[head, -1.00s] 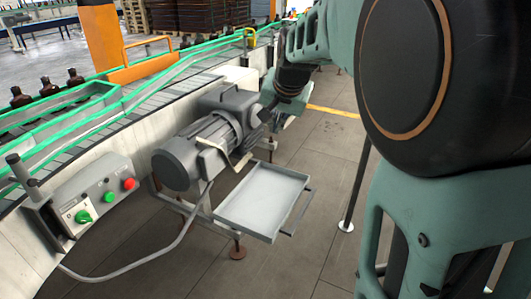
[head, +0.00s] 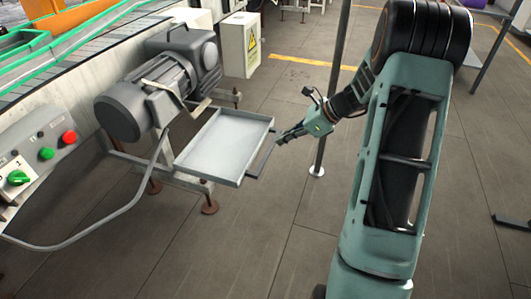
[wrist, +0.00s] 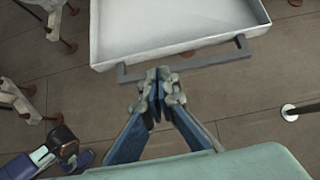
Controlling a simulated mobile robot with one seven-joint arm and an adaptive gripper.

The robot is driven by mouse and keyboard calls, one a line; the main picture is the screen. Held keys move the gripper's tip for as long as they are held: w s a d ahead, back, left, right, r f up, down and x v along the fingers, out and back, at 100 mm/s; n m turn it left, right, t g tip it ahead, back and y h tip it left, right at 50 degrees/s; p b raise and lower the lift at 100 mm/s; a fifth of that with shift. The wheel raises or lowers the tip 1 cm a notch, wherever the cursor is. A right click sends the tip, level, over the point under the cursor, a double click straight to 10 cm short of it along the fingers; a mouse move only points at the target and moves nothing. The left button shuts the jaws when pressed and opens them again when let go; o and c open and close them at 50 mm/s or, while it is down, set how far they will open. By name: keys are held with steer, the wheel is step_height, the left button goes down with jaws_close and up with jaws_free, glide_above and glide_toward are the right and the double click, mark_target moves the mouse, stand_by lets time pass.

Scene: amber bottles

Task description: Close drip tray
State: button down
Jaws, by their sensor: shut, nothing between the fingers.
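The drip tray (head: 213,147) is a shallow grey-white tray pulled out below the motor, with a dark bar handle (head: 262,158) along its front edge. In the wrist view the tray (wrist: 170,22) fills the top and its handle (wrist: 190,62) runs across just ahead of the fingers. My gripper (head: 281,139) is at the handle's outer side, near its far end in the head view. In the wrist view my gripper (wrist: 159,82) has its fingers together and empty, with the tips close to the handle. I cannot tell whether they touch it.
The grey motor (head: 145,95) sits above the tray's inner side. A thin post (head: 331,85) stands close behind my gripper. The floor in front is clear.

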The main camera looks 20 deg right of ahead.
mark_target(255, 154)
steer(key=b+x, duration=0.2)
steer(key=x, duration=0.8)
steer(key=shift+d+f, duration=0.1)
steer(key=w+a+p, duration=0.1)
steer(key=w+a, duration=0.3)
steer(key=a, duration=0.2)
steer(key=w+a+p, duration=0.2)
steer(key=w+a, duration=0.3)
steer(key=a, duration=0.1)
steer(key=w+a+p, duration=0.2)
steer(key=w+a, duration=0.2)
steer(key=a, duration=0.2)
steer(key=shift+w+a, duration=0.3)
steer(key=shift+a, duration=0.05)
steer(key=shift+d, duration=0.1)
